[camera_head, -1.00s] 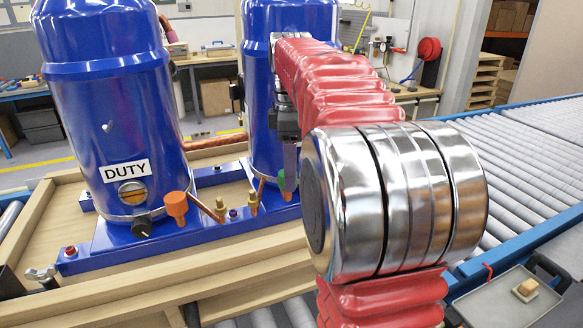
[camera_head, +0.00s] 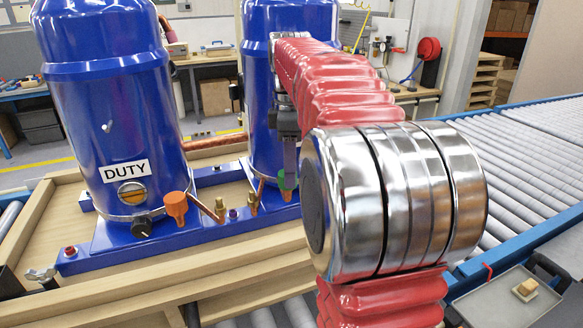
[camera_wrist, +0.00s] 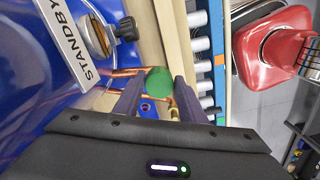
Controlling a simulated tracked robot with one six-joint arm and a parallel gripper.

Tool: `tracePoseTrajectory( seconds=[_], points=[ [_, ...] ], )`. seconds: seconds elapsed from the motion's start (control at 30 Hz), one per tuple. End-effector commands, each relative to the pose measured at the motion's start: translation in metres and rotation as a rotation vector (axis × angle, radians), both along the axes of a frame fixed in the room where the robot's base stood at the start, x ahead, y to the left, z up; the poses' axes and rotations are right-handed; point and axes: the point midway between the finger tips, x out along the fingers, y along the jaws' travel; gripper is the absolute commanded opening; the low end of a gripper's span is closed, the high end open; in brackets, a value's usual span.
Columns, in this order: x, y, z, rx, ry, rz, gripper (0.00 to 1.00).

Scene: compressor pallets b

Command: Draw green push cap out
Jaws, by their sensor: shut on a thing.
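The green push cap (camera_wrist: 159,80) sits between the two fingertips of my gripper (camera_wrist: 158,98) in the wrist view. My gripper is shut on it. In the head view the green cap (camera_head: 287,181) shows small at the foot of the right blue compressor (camera_head: 262,95), below my gripper (camera_head: 288,168), which is partly hidden by my arm. Copper pipe shows close by the cap in the wrist view. I cannot tell whether the cap is still seated on its stub.
The left blue compressor (camera_head: 105,110) is labelled DUTY, with an orange cap (camera_head: 176,205) at its foot. The right one bears a STANDBY label (camera_wrist: 75,45). A wooden pallet (camera_head: 130,285) carries both. A grey tray (camera_head: 508,300) lies at lower right. A roller conveyor (camera_head: 520,165) runs behind.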

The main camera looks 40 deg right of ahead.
Motion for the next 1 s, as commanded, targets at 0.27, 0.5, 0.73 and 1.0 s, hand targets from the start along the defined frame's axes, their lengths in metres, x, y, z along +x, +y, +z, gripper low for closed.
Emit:
tracePoseTrajectory(
  seconds=[0.27,0.5,0.73,1.0],
  points=[
    [0.000,0.001,0.000,0.001,0.002,0.001,0.10],
    [0.000,0.000,0.004,0.001,0.001,0.001,0.10],
    [0.000,0.000,0.007,0.001,0.001,0.001,0.10],
    [0.000,0.000,0.011,0.000,0.000,0.001,0.10]
  ],
)
